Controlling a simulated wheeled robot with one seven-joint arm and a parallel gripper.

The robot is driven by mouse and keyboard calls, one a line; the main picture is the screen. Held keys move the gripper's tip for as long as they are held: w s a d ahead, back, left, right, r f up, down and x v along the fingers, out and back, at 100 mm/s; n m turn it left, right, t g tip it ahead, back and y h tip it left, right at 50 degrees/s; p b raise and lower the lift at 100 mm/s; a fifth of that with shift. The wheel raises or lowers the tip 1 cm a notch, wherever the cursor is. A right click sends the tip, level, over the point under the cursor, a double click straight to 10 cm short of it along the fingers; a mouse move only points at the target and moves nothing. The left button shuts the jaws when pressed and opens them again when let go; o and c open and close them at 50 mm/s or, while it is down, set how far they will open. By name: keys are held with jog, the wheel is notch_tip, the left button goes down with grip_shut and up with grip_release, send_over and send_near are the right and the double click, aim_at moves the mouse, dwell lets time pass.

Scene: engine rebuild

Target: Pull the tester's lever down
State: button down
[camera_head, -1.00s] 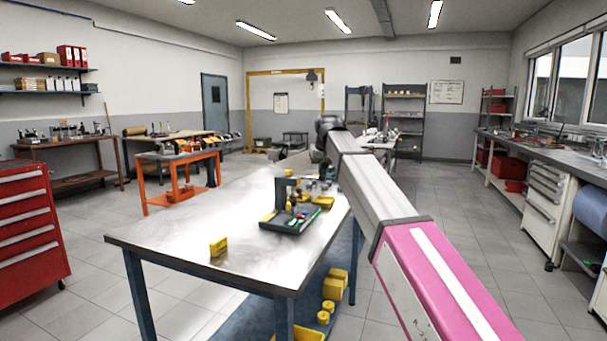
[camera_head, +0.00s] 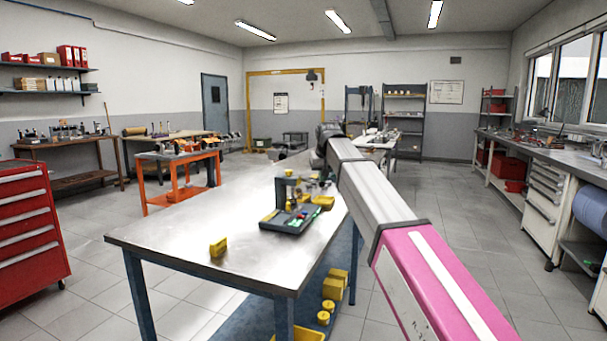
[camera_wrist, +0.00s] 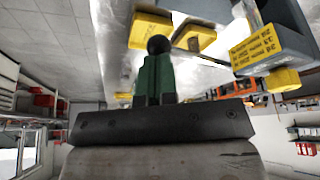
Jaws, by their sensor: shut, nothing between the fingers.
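My gripper (camera_wrist: 155,78) shows in the wrist view as dark green fingers, closed together and empty. A dark round knob (camera_wrist: 158,45), which looks like the lever's end, sits right at the fingertips; I cannot tell whether they touch. In the head view, a dark grey upright device (camera_head: 281,193), perhaps the tester, stands on the steel table (camera_head: 185,228). My arm hides the gripper there.
A dark tray (camera_head: 268,224) with small coloured parts lies in front of the upright device. A yellow block (camera_head: 218,247) sits near the table's front edge. The table's left part is clear. A red tool cabinet (camera_head: 30,225) stands at the left.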

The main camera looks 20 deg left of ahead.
jog(key=shift+r, duration=0.1)
notch_tip(320, 180, up, 10)
jog(key=shift+a, duration=0.35)
dwell(1.0)
jog(key=shift+f, duration=0.2)
jog(key=s+d+f+m+g+h, duration=0.1)
jog(key=d+f, duration=0.7)
jog(key=f, duration=0.4)
jog(key=s+d+f+m, duration=0.1)
jog(key=s+d+f, duration=0.1)
jog(key=d+f, duration=0.85)
jog(key=s+d+f+m+g+h, duration=0.1)
jog(key=d+f, duration=0.5)
jog(key=f, duration=0.8)
jog(key=s+d+f+m+g, duration=0.2)
jog(key=s+d+f, duration=1.7)
jog(key=s+f, duration=0.1)
jog(key=shift+s+d+f, duration=0.15)
jog(key=shift+d+f, duration=0.2)
jog(key=shift+f, duration=0.5)
